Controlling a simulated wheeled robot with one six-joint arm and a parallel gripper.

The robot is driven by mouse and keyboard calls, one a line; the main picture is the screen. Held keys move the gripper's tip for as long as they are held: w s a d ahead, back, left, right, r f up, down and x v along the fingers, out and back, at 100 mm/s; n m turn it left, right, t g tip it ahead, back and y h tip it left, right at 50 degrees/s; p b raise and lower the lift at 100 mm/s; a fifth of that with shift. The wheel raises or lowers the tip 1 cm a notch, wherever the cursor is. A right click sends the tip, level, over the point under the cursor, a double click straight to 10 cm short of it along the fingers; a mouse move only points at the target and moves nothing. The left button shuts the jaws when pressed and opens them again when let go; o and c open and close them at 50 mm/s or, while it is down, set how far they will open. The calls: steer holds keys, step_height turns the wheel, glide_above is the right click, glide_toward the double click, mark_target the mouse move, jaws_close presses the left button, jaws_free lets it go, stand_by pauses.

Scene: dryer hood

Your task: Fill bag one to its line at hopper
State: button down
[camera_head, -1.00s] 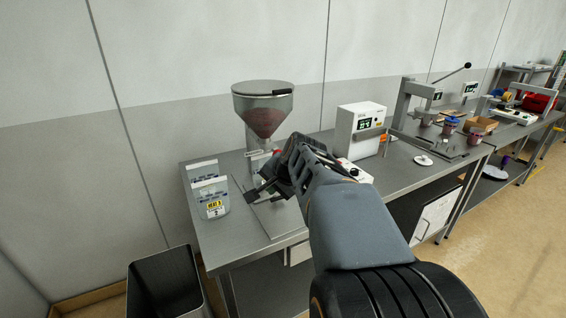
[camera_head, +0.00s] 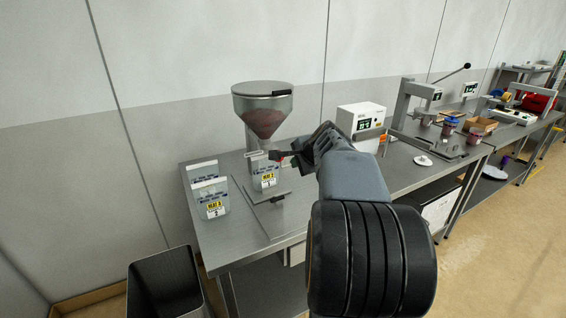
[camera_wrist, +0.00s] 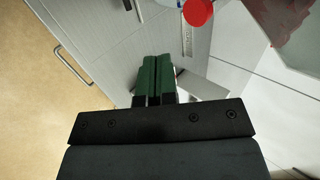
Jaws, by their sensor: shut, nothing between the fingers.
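The hopper (camera_head: 263,112), a clear-walled cone with reddish-brown contents, stands at the back of the bench. A clear bag with a yellow label marked 1 (camera_head: 264,175) stands upright below its spout; its fill level is too small to tell. My gripper (camera_head: 284,157) is right of the spout, its shut fingers pointing left near a red knob (camera_head: 279,153). In the wrist view the green fingertips (camera_wrist: 153,72) are together and empty. The red knob (camera_wrist: 198,12) shows beyond them, apart from them in the picture.
Other clear bags, the front one marked 2 (camera_head: 211,198), stand at the bench's left end. A white device with a green display (camera_head: 362,124) stands right of my arm. A dark bin (camera_head: 166,285) is on the floor.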

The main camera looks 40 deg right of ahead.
steer(key=w+d+f+p, duration=0.1)
steer(key=w+f, duration=0.3)
steer(key=w, duration=0.5)
steer(key=shift+f+p, duration=0.35)
steer(key=shift+p, duration=0.3)
steer(key=shift+d, duration=0.1)
steer(key=w, duration=0.1)
steer(key=w+p, duration=0.2)
steer(key=shift+w+d, duration=0.25)
steer(key=shift+r, duration=0.25)
stand_by(1.3)
